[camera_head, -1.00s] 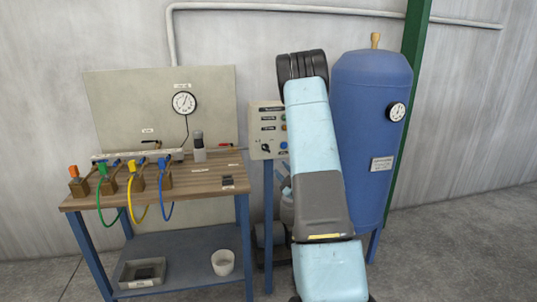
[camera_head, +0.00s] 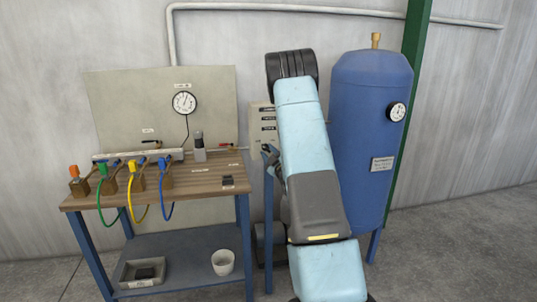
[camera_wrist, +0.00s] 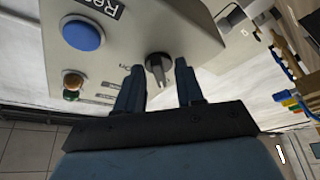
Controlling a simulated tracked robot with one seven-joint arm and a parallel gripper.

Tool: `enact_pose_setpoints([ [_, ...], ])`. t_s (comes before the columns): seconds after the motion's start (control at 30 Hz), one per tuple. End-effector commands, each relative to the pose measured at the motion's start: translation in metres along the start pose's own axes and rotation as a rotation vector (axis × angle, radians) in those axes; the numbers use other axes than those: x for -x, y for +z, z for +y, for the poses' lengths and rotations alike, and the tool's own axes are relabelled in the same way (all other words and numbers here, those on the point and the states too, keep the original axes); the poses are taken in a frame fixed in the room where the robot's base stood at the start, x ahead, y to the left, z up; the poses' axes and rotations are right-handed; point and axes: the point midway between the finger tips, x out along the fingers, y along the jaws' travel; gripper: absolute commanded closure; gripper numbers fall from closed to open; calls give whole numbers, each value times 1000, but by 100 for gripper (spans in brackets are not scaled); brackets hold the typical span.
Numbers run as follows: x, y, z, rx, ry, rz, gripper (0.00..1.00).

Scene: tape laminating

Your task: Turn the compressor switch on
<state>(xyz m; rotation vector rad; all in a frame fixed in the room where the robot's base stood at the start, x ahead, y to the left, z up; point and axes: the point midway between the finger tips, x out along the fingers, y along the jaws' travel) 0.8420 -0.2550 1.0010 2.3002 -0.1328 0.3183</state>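The control panel (camera_head: 260,120) stands on a post between the bench and the blue tank, its right side hidden by my arm. In the wrist view the panel's face (camera_wrist: 125,50) fills the upper left, tilted. Its rotary switch (camera_wrist: 157,72) is a dark knob with a grey lever. My gripper (camera_wrist: 160,66) is open, with one finger on each side of the switch. The fingertips are close to the panel; I cannot tell whether they touch the knob. In the head view my gripper (camera_head: 270,156) shows at the panel's lower edge.
A blue button (camera_wrist: 83,34), a red-orange lamp (camera_wrist: 73,79) and a green one sit on the same panel. The blue tank (camera_head: 370,130) stands close to the right of my arm. The wooden bench (camera_head: 205,180) with coloured hoses is to the left.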

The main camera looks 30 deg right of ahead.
Motion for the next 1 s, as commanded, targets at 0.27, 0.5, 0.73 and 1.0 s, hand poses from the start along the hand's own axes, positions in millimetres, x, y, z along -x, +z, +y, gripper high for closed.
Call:
enact_pose_setpoints([
  [0.27, 0, 0, 0, 0, 0, 0, 74],
  [0.5, 0, 0, -1, 0, -1, 0, 97],
  [0.73, -1, -1, -1, -1, -1, 2, 100],
  [1.0, -2, -2, -1, -24, 9, 6, 100],
])
